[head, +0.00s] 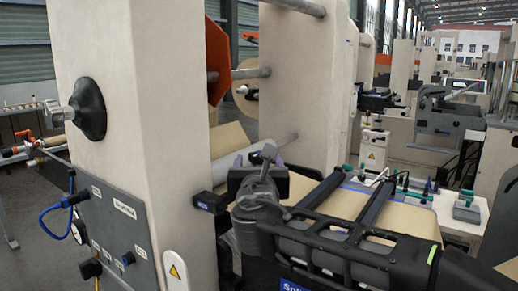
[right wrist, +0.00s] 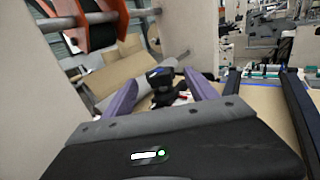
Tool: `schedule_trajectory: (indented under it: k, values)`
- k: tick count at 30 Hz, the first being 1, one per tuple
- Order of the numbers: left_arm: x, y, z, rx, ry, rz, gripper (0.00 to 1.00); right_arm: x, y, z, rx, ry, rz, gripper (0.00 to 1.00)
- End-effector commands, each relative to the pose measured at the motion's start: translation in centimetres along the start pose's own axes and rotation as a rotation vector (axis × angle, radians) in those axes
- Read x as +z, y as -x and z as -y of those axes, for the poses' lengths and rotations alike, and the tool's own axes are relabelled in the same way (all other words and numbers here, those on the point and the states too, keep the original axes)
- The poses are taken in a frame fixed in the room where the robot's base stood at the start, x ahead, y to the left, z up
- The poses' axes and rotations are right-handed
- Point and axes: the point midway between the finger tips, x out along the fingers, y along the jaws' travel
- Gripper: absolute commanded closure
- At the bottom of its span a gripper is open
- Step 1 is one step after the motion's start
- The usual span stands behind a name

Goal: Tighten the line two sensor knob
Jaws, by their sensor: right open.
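My right gripper (head: 259,160) is open in the head view, in front of the paper web and beside the pale machine column. In the right wrist view its two purple fingers (right wrist: 162,90) stand apart, with nothing gripped. My left gripper is not in view.
The near pale column (head: 135,110) carries a black round knob (head: 88,108) and a grey control panel (head: 112,225). Brown paper web (head: 405,222) and dark rails (head: 372,205) lie to the right. An orange guard (head: 217,60) and steel bars are behind the column.

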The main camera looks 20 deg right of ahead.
Motion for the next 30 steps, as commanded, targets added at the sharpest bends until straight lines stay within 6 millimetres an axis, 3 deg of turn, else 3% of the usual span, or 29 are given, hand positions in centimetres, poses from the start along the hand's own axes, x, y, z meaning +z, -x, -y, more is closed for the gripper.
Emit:
schedule_trajectory:
  k: [10, 22, 30]
  values:
    - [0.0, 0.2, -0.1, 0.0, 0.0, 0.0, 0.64, 0.0, -0.9, 0.0, -0.001, -0.001, -0.002, 0.33]
    - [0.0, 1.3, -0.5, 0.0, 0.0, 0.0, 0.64, 0.0, -6.6, 0.0, -0.001, 0.0, -0.003, 0.33]
    - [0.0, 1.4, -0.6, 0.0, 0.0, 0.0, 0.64, -0.1, -7.9, 0.0, 0.0, -0.002, -0.001, 0.33]
